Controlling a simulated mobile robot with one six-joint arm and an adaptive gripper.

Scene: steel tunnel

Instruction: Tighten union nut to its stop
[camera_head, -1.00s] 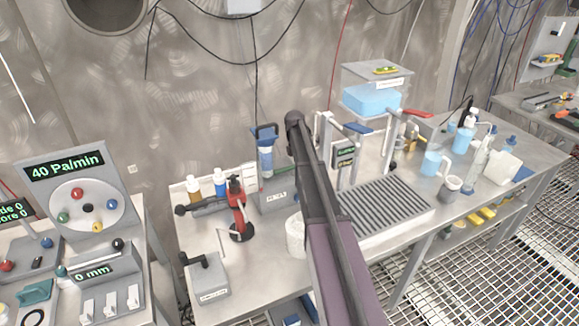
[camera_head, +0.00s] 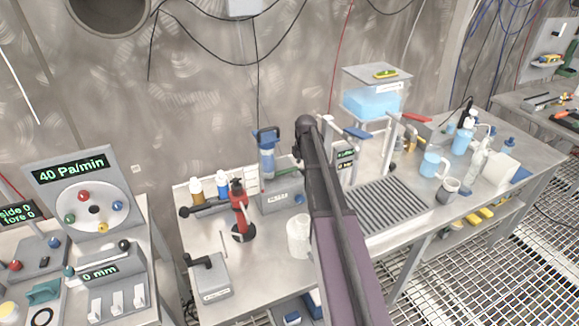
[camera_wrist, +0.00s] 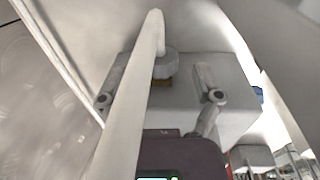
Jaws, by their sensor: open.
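In the wrist view a pale ribbed round nut (camera_wrist: 166,66), which looks like the union nut, sits above a short brass-coloured piece (camera_wrist: 161,83). A white pipe (camera_wrist: 140,100) crosses the view in front and hides part of the nut. My gripper (camera_wrist: 161,70) is open, with one finger on each side of the nut. I cannot tell whether either finger touches it. In the head view my arm stands in front of the bench and the gripper is hidden. The nut cannot be made out there.
The steel bench (camera_head: 265,285) carries a blue filter housing (camera_head: 267,155), a red device (camera_head: 239,208), a white beaker (camera_head: 298,238), a ribbed drain tray (camera_head: 385,208) and a tank of blue liquid (camera_head: 373,100). A gauge panel (camera_head: 88,205) stands at left. Grating floor (camera_head: 470,280) is clear at right.

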